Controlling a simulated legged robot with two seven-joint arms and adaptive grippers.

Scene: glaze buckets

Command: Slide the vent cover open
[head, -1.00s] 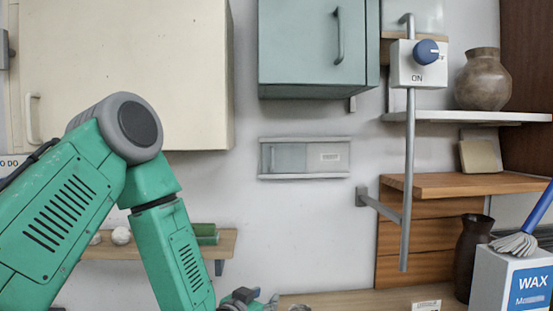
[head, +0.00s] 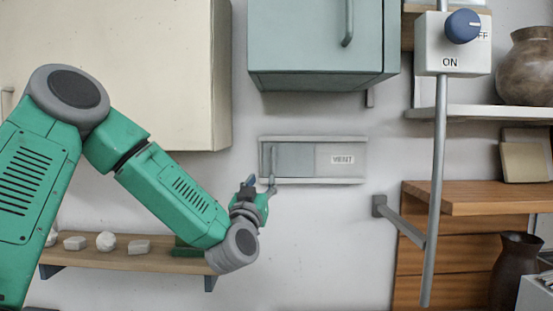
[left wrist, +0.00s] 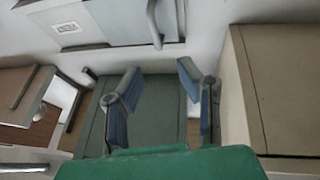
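The vent cover (head: 295,160) is a grey-blue panel in the left part of a pale wall frame (head: 330,181); a VENT label (head: 342,160) is to its right. Its upright handle (head: 273,160) is near the frame's left end. My left gripper (head: 261,186) is at the frame's lower left, close below the handle; in the head view I cannot tell whether they touch. In the left wrist view the gripper (left wrist: 157,78) is open, with nothing between its fingers, and the handle (left wrist: 154,25) appears apart from the fingertips. My right gripper is out of view.
A teal cabinet (head: 315,40) hangs above the vent, and a cream cabinet (head: 150,70) is at upper left. A low shelf (head: 130,261) with pale lumps is below my left arm. A grey rod (head: 435,190) hangs below an ON/OFF switch box (head: 440,60) at right.

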